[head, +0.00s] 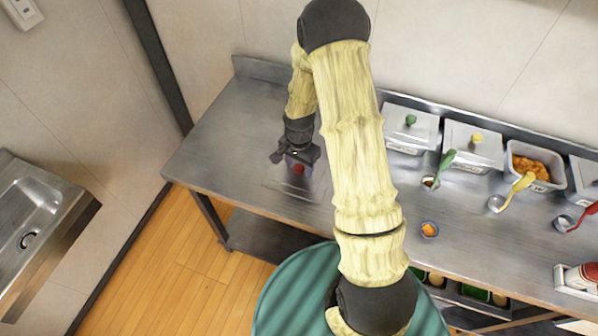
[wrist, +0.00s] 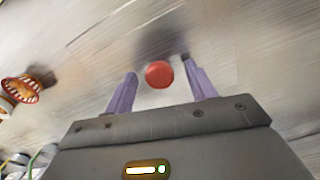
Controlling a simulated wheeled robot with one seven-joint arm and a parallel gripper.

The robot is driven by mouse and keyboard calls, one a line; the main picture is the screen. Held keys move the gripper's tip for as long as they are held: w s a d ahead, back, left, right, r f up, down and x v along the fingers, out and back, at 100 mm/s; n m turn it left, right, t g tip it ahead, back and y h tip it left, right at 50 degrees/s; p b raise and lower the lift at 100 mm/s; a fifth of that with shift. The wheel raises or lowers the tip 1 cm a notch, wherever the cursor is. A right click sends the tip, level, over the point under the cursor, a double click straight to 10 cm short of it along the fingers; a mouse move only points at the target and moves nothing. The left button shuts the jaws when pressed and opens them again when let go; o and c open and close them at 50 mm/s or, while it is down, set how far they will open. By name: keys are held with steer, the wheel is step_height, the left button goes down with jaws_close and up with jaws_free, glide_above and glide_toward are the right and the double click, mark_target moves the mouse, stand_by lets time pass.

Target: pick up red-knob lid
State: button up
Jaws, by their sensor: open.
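The red knob (wrist: 158,74) of the lid shows in the wrist view, between and slightly beyond my two fingertips. In the head view the red knob (head: 298,169) sits just below my gripper at the left part of the steel counter. The lid plate (head: 283,187) is a faint grey sheet on the grey metal and its edges are hard to make out. My gripper (wrist: 158,82) is open and empty, with a pale purple finger on each side of the knob. My gripper also shows in the head view (head: 293,160), above the lid. I cannot tell whether the fingers touch anything.
The steel counter (head: 225,130) is bare left of my gripper. Lidded containers with a green knob (head: 410,119) and a yellow knob (head: 477,138) stand at the back right, beside an open container of orange food (head: 532,168).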

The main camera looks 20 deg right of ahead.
mark_target(299, 167)
steer(key=shift+c, duration=0.5)
steer(key=c, duration=1.1)
steer(key=shift+o, duration=0.2)
step_height(299, 167, up, 10)
steer(key=b, duration=0.1)
